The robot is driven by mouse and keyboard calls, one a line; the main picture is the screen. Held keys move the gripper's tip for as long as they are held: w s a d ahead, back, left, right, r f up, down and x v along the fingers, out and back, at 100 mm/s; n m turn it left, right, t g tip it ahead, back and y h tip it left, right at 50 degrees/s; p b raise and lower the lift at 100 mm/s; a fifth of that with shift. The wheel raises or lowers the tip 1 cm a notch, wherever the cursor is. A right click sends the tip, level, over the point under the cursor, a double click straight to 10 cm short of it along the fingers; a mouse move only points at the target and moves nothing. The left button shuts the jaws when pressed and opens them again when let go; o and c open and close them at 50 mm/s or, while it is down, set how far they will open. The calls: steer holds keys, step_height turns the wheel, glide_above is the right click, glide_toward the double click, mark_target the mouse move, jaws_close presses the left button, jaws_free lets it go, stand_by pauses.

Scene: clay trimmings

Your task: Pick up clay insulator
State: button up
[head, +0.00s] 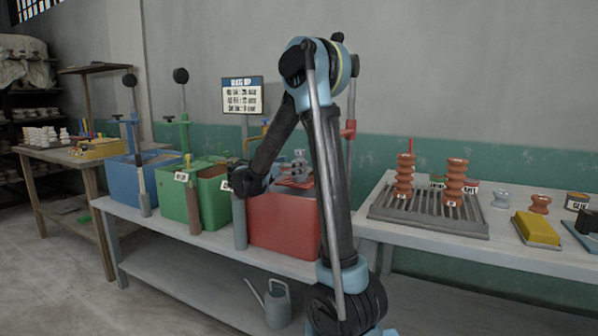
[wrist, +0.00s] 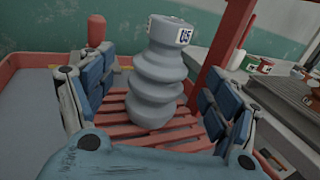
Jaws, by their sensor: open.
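The clay insulator (wrist: 158,85) is a grey ribbed piece with a small label near its top. It stands upright on a red slatted rack (wrist: 105,125) in the wrist view. In the head view a grey ribbed piece (head: 299,160) shows above the red bin, partly behind my arm. My gripper (wrist: 158,92) is open, with one blue padded finger on each side of the insulator. Whether the pads touch it I cannot tell, but a gap shows at the right.
A red bin (head: 280,228) lies under the rack, with a green bin (head: 192,208) and a blue bin (head: 128,185) to the left. A red post (wrist: 215,60) rises close to the right finger. Orange insulators (head: 404,178) stand on a grey grate at right.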

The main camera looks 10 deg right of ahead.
mark_target(299, 150)
steer(key=shift+x, duration=1.95)
steer(key=shift+r, duration=0.1)
steer(key=c, duration=1.8)
steer(key=shift+r, duration=5)
